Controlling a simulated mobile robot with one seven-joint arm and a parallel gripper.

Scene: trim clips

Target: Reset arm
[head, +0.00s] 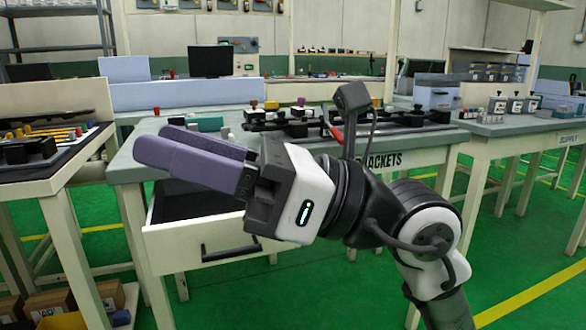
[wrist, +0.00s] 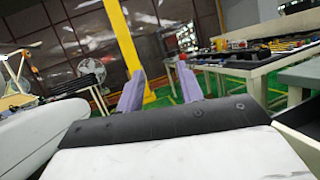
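My gripper (head: 154,140) is raised in front of the workbench in the head view, its two purple fingers pointing left and slightly up. The wrist view also shows the fingers of my gripper (wrist: 160,88), which stand well apart with nothing between them. My gripper is open and empty. My arm bends up from the lower right and covers part of the bench front.
The bench labelled BRACKETS (head: 384,160) carries several clips and small parts. Its drawer (head: 215,243) is pulled out below my gripper. A side table (head: 50,180) with tools stands left, and the SUPPLY table (head: 530,128) right. Green floor lies between the tables.

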